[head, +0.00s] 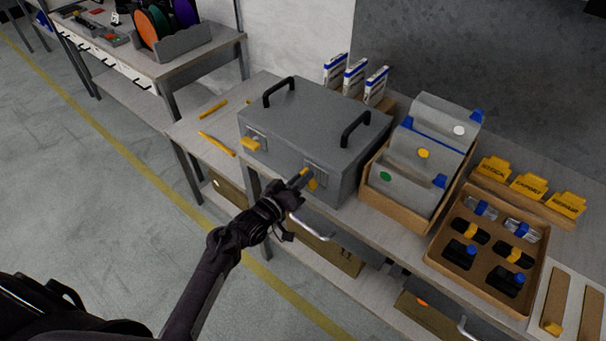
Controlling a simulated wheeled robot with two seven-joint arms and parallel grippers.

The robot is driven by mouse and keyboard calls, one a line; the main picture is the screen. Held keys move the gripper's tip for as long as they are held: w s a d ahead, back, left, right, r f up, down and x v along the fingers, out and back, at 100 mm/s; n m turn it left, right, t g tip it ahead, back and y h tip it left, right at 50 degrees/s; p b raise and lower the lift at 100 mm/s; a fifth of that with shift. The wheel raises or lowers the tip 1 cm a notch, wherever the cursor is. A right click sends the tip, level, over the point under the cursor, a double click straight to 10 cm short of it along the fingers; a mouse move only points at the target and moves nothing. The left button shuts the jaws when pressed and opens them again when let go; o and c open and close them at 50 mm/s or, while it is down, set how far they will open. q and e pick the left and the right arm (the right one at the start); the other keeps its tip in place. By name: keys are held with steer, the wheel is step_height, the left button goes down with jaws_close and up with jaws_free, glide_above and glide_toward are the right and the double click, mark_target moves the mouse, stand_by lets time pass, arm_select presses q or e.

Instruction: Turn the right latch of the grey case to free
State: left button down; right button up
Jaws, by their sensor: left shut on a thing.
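The grey case (300,125) stands on the workbench with two black handles on its lid. Its right latch (312,183) is a yellow piece on the front face, partly hidden by my gripper. Its left latch (251,144) is yellow and lies roughly level on the front face. My left gripper (300,181) reaches up from below and is shut on the right latch. The latch's exact angle is hard to tell behind the fingers. My right gripper is not in view.
A wooden crate (383,201) with grey panels stands close right of the case. Yellow sticks (217,143) lie left of the case. The floor in front of the bench (196,170) is clear.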

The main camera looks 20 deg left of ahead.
arm_select(q)
steer(key=n+p, duration=0.1)
steer(key=n, duration=0.2)
steer(key=f+n+p, duration=0.1)
steer(key=n, duration=0.3)
steer(key=n+p, duration=0.1)
steer(key=n, duration=0.2)
steer(key=shift+w+a+f+n+p, duration=0.1)
steer(key=shift+a+f+n+p, duration=0.05)
steer(key=shift+a+n+p, duration=0.2)
stand_by(0.4)
steer(key=c, duration=1.4)
jaws_free()
steer(key=v, duration=0.7)
steer(key=shift+s+b, duration=0.4)
steer(key=shift+b, duration=0.05)
steer(key=shift+a, duration=0.1)
